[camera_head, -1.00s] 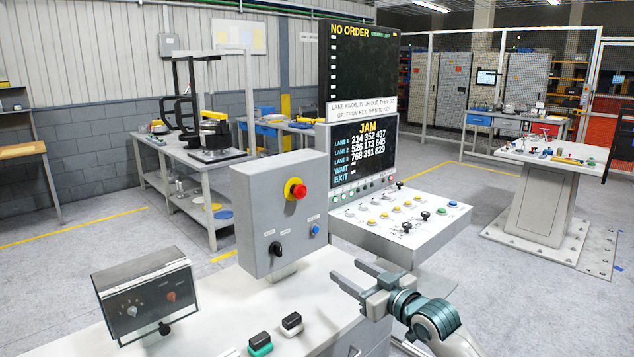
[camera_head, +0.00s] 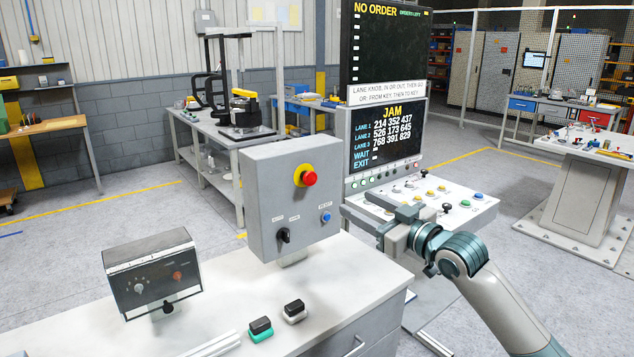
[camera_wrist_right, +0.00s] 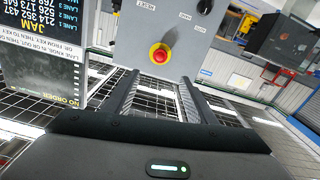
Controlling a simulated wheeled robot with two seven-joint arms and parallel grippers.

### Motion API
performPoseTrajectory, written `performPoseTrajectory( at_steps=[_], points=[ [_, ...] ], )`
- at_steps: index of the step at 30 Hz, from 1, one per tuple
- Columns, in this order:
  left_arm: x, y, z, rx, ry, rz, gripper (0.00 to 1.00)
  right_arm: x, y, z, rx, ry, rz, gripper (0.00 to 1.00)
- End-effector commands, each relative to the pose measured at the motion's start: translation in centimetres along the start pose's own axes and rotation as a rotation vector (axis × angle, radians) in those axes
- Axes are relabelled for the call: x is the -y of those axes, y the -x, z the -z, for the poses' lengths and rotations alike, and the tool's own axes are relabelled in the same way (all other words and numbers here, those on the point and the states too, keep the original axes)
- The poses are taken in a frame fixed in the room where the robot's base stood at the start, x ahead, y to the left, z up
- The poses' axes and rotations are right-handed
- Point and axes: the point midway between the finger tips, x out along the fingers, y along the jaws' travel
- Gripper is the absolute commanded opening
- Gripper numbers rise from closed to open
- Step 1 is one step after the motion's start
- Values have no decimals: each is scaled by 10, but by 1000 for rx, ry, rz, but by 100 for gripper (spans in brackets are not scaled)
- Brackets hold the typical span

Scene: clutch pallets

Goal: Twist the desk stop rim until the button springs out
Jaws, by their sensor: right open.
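The desk stop is a red mushroom button (camera_head: 308,179) with a yellow collar (camera_head: 299,175) on the front of a grey box (camera_head: 280,215) on the desk. In the right wrist view the red button (camera_wrist_right: 159,56) shows ahead, between and beyond the two fingers. My right gripper (camera_head: 378,210) is right of the box, in front of the sloped button panel, apart from the stop. Its two fingers show spread and empty in the right wrist view (camera_wrist_right: 160,95). I cannot tell from these frames whether the button is in or out. My left gripper is not in view.
The grey box also carries a black selector (camera_head: 284,235) and a blue reset button (camera_head: 326,217). A screen reading JAM (camera_head: 385,135) stands behind the button panel (camera_head: 455,205). A small dark-faced box (camera_head: 152,275) and two rocker-like blocks (camera_head: 261,328) sit on the white desk (camera_head: 335,285).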

Motion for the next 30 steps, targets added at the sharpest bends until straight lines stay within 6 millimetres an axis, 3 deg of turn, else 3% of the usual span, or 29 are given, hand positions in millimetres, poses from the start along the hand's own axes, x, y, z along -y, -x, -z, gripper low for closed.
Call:
performPoseTrajectory(
  at_steps=[8,30],
  points=[
    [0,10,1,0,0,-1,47,0,-24,3,0,-2,0,51],
    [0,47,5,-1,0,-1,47,0,-139,3,0,1,0,51]
  ],
)
